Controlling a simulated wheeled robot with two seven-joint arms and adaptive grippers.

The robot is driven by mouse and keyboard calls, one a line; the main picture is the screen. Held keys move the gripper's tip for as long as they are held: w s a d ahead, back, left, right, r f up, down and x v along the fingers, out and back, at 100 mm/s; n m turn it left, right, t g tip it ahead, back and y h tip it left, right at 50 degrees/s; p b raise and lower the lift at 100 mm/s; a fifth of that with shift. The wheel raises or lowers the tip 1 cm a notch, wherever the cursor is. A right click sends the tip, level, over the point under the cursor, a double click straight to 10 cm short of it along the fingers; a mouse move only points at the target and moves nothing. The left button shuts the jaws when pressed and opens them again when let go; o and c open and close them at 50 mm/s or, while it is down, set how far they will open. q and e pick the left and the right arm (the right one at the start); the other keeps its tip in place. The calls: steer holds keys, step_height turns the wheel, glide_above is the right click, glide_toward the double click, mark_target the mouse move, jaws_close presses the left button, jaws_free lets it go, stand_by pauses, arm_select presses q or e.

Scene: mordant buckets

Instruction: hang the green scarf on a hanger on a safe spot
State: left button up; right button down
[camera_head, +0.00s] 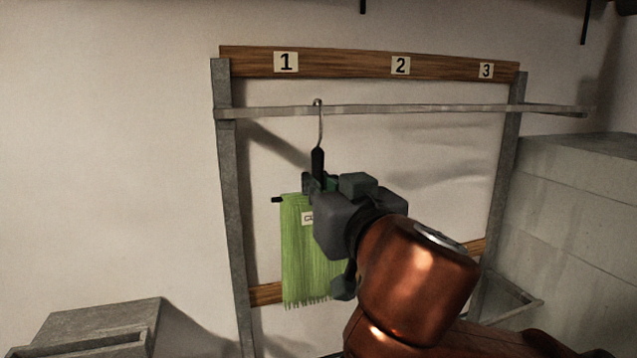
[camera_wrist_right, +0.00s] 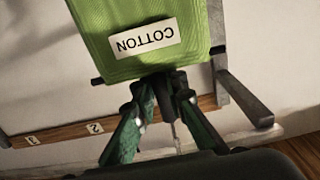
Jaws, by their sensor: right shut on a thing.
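The green scarf (camera_head: 305,250) hangs over the bar of a dark hanger (camera_head: 318,160), fringe down. A white label reads COTTON, upside down in the right wrist view (camera_wrist_right: 147,39). My right gripper (camera_head: 320,184) is shut on the hanger's black neck, just above the scarf; the wrist view shows its green fingers on either side of it (camera_wrist_right: 165,95). The hanger's metal hook shows at the grey rail (camera_head: 420,109), between signs 1 and 2, closer to 1; I cannot tell whether it bears on the rail. My left gripper is not in view.
A wooden board (camera_head: 340,66) carries signs 1 (camera_head: 286,62), 2 (camera_head: 400,65) and 3 (camera_head: 486,70) above the rail. Pale grey blocks (camera_head: 580,200) stand at the right, and a grey trough (camera_head: 100,325) at the lower left. The rest of the rail is empty.

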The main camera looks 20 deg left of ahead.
steer(key=c, duration=1.9)
jaws_free()
